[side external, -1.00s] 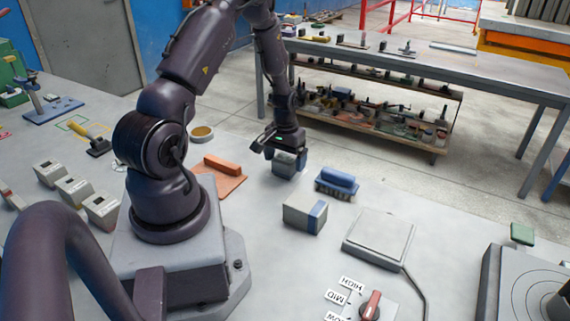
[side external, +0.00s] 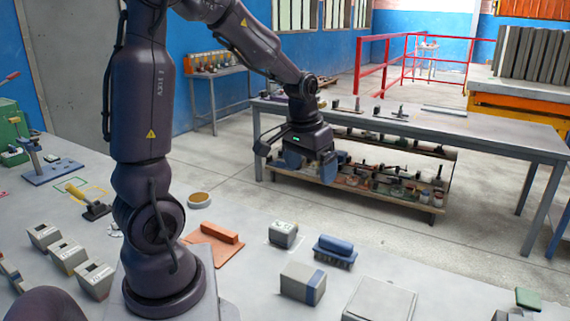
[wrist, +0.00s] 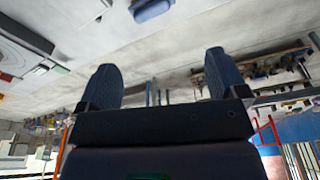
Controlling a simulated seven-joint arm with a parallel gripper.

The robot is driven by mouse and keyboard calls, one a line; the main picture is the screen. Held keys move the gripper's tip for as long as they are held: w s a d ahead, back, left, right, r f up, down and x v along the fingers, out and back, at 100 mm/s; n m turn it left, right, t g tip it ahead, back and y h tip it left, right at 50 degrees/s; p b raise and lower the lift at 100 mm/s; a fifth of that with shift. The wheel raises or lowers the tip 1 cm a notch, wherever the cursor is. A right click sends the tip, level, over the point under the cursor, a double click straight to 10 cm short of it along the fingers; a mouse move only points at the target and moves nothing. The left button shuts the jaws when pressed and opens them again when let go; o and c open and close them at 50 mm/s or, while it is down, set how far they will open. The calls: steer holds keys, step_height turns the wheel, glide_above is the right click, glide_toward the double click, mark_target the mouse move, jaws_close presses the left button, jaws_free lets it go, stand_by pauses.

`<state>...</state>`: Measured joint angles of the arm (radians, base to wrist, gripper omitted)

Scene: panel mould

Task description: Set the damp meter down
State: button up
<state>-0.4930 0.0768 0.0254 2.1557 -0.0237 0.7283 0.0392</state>
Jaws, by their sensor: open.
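The damp meter, a small grey box with a pale marked face (side external: 284,234), stands on the grey bench within a thin pale outline. It sits between the orange float and the blue brush. My gripper (side external: 310,165) is raised well above and behind it, open and empty, with clear air between them. In the wrist view, my gripper's two dark blue fingers (wrist: 160,70) are spread wide with nothing between them. I cannot make out the meter in the wrist view.
A blue brush (side external: 335,251) stands to the meter's right, and a grey block with a blue end (side external: 302,283) in front. An orange float on its board (side external: 215,242) lies left. A tape roll (side external: 199,200) is further back. The brush also shows in the wrist view (wrist: 152,9).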

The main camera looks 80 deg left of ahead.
steer(key=s+d+r+m+t, duration=0.2)
steer(key=s+d+r, duration=0.2)
steer(key=d, duration=0.4)
steer(key=s+d+r+m+t, duration=0.1)
steer(key=s+d+r+m, duration=0.2)
steer(key=s+d+r, duration=0.2)
steer(key=d, duration=0.3)
steer(key=shift+s+d+r+m+t+h, duration=0.2)
steer(key=shift+s+m+t+h, duration=0.1)
steer(key=shift+t+h, duration=0.1)
